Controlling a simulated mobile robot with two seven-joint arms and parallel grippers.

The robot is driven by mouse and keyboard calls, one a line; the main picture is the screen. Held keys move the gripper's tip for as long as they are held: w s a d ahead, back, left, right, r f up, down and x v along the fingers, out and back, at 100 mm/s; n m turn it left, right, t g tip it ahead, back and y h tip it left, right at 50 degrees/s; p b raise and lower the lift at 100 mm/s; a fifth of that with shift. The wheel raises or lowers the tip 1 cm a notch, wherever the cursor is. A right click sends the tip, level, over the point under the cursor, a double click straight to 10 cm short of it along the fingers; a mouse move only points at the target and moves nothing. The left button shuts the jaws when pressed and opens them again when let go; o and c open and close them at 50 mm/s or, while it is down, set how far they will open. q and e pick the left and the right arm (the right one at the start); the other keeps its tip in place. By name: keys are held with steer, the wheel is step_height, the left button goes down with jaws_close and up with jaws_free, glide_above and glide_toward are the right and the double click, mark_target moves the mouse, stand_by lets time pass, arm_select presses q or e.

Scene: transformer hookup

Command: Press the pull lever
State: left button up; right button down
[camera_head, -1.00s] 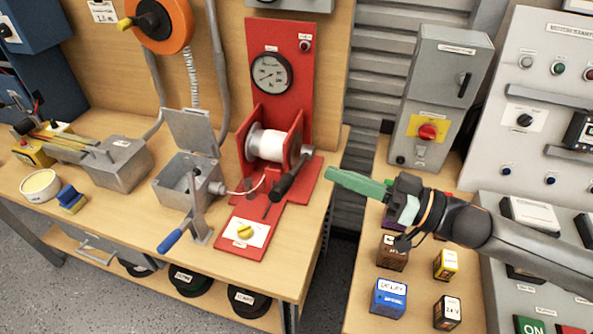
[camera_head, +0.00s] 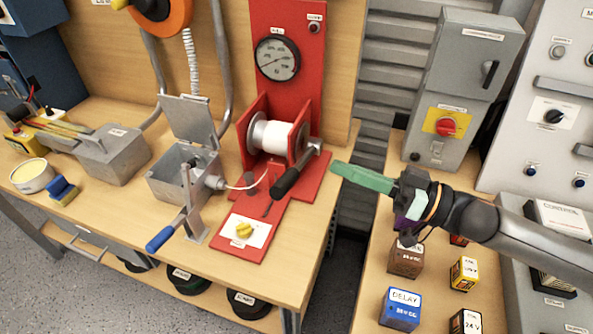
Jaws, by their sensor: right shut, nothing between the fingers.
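A metal lever with a blue grip (camera_head: 160,238) stands beside the open grey box (camera_head: 178,180) on the wooden bench, its grip tilted down to the left. A black-handled lever (camera_head: 286,181) is on the red winch stand (camera_head: 308,190), beside the white spool (camera_head: 272,136). I see no label telling which is the pull lever. My right gripper (camera_head: 336,168), with green fingers, is shut and empty. It points left in the picture, just right of the red stand, and appears apart from both levers. My left gripper is not in view.
A thin white cable (camera_head: 240,187) runs from the grey box toward the winch. Small relay boxes (camera_head: 401,308) stand on the right table (camera_head: 365,265). A gap separates the two tables.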

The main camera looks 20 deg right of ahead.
mark_target(295, 176)
steer(key=p+x, duration=0.1)
steer(key=x, duration=0.8)
steer(key=shift+a+r+p, duration=0.15)
steer(key=shift+p, duration=0.2)
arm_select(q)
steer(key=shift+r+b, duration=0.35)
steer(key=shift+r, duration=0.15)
arm_select(e)
steer(key=shift+s+a+f, duration=0.1)
steer(key=shift+s+f, duration=0.15)
steer(key=shift+f, duration=0.4)
steer(key=shift+s+d+f, duration=0.1)
steer(key=shift+s+f, duration=0.15)
steer(key=shift+f, duration=0.45)
steer(key=shift+s+a+f, duration=0.1)
steer(key=shift+s+f, duration=0.15)
steer(key=shift+f, duration=0.4)
